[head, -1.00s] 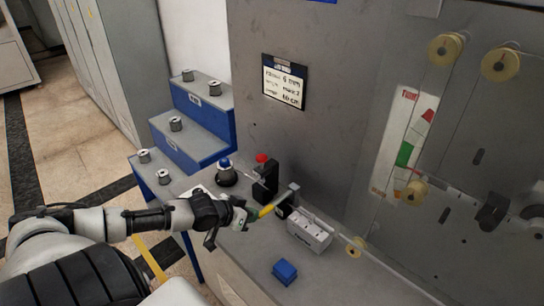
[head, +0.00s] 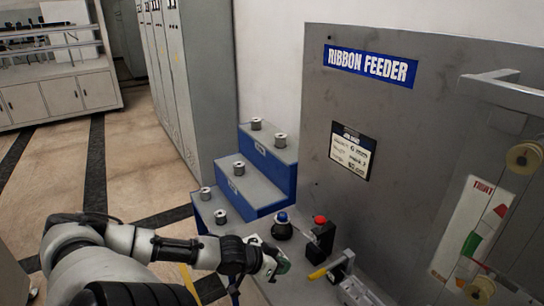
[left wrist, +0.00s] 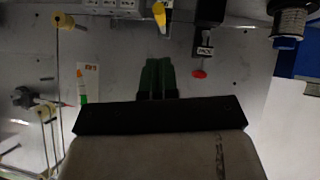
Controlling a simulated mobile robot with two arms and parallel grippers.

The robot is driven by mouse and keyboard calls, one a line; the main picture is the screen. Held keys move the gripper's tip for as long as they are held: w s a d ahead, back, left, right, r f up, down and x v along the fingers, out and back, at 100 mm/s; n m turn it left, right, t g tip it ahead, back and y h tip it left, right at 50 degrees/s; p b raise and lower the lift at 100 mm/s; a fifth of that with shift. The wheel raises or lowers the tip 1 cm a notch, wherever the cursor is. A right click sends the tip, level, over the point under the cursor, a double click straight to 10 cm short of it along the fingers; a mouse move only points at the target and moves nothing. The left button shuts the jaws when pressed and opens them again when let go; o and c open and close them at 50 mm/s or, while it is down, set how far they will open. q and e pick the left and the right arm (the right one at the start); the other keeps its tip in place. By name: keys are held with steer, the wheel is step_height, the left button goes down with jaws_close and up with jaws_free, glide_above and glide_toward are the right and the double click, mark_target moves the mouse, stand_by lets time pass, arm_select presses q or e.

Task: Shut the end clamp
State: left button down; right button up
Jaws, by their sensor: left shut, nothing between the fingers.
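The end clamp (head: 341,262) appears to be the dark block with a grey arm and yellow handle (head: 317,273) at the bottom of the head view. Its handle points left, toward my left gripper; whether the clamp is open or shut I cannot tell. The yellow handle also shows at the top of the left wrist view (left wrist: 160,14). My left gripper (head: 284,265) is shut and empty, left of the handle tip with a small gap. Its green fingers lie together in the left wrist view (left wrist: 157,78). My right gripper is not in view.
A black unit (head: 321,242) with a red button stands behind the clamp. A pale block (head: 354,291) sits in front. Blue steps (head: 270,183) with spools stand left; the ribbon feeder panel (head: 400,140) rises behind.

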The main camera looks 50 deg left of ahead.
arm_select(q)
steer(key=shift+p+v, duration=0.55)
steer(key=shift+v, duration=1.05)
steer(key=shift+s, duration=0.1)
steer(key=shift+f, duration=0.1)
